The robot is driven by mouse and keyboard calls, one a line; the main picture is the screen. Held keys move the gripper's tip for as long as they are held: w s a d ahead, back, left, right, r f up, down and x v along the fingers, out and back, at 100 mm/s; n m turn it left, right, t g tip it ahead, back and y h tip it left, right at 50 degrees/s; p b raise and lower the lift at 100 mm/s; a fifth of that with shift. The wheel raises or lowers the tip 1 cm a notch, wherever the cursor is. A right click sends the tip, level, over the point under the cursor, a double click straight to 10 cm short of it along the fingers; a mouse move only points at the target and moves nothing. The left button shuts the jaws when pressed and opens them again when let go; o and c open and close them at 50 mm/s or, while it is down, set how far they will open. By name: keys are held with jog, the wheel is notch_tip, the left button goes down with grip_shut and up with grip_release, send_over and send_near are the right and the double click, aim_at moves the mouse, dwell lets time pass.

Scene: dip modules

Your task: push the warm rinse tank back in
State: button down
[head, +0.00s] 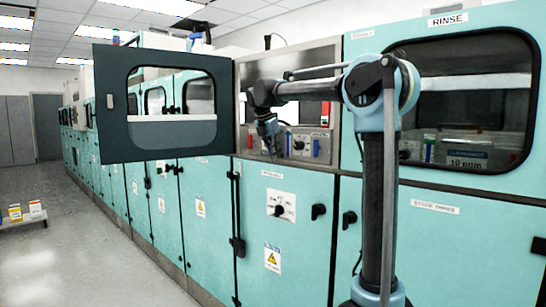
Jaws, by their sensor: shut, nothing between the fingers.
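My gripper (273,150) points down at the front of an open bay in the teal machine row. Its fingers look close together, with nothing visible between them. Inside the bay, a pale grey unit (300,144) with a dark knob and a blue part shows just right of my gripper. I cannot tell whether this unit is the warm rinse tank, or whether my gripper touches it. The label RINSE (447,20) is on the cabinet to the right, above a dark window with small items behind it. My arm hides part of the bay and of that cabinet.
A windowed door (112,132) stands open at the left of the bay. Below the bay is a teal cabinet door (285,220) with a switch plate and black latches. The grey floor (75,255) at left is clear, apart from a low shelf (22,221) with small boxes.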

jog(key=shift+w+d+r, duration=0.1)
jog(key=shift+w+d, duration=0.4)
jog(key=shift+w, duration=0.15)
jog(key=shift+w+d, duration=0.25)
jog(key=shift+d, duration=0.25)
jog(key=shift+r, duration=0.15)
